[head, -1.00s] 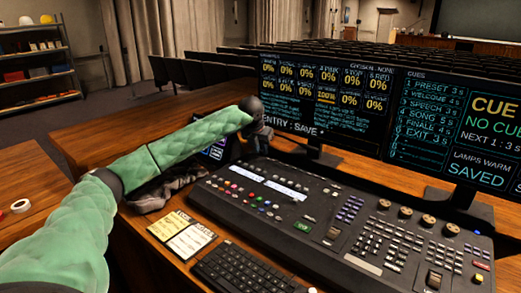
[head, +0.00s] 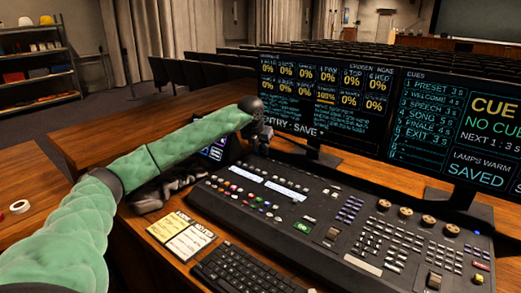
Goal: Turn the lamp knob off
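My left arm in its green padded sleeve reaches in from the left in the head view. Its dark gripper (head: 262,138) is at the back left corner of the mixing desk (head: 330,225), in front of the left monitor's lower left edge. The fingers are small and dark, and I cannot tell whether they are open or shut or touching anything. I cannot make out a lamp or its knob; the wrist and gripper cover part of that corner. My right gripper is not in view.
Two monitors (head: 325,95) (head: 455,130) stand behind the desk. A keyboard (head: 240,265) and note cards (head: 180,236) are in front. A tape roll (head: 19,206) sits on the left wooden surface.

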